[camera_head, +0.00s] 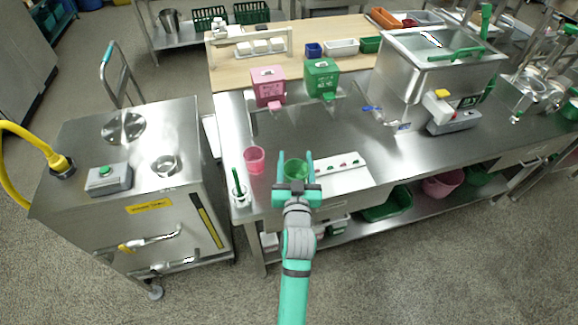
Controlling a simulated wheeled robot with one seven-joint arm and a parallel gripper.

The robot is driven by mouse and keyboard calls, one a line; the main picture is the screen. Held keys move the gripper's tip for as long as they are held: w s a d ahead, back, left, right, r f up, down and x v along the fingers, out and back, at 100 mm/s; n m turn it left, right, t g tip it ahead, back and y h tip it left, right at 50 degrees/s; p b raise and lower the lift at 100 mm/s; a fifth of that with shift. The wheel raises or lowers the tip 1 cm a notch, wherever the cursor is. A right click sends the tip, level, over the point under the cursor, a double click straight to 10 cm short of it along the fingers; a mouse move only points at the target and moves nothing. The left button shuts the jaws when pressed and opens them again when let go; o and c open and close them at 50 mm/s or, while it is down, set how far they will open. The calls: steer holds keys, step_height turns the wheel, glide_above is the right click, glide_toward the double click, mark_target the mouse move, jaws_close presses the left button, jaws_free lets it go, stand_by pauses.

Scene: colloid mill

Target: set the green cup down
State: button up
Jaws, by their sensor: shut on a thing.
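The green cup (295,169) is between the two teal fingers of my gripper (295,170), near the front edge of the steel table (335,120). My gripper is shut on the cup, which looks upright. The near part of the cup is hidden by my gripper. I cannot tell from this view whether the cup's base touches the table.
A pink cup (254,160) stands left of the green cup, and a clear beaker with a green stick (239,192) stands at the front left corner. A white board (342,175) lies close on the right. Pink (268,86) and green (321,78) dispensers stand behind.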

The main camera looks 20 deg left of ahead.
steer(key=w+a+f, duration=0.1)
steer(key=f, duration=0.1)
steer(key=w+a+f, duration=0.1)
steer(key=w+f, duration=0.1)
steer(key=w+a+f, duration=0.1)
steer(key=shift+w+a+f, duration=0.2)
steer(key=shift+w+f, duration=0.1)
steer(key=shift+f, duration=0.1)
steer(key=shift+w+a+f, duration=0.1)
steer(key=shift+w+f, duration=0.1)
steer(key=shift+f, duration=1.45)
steer(key=shift+f, duration=0.2)
steer(key=o, duration=1.1)
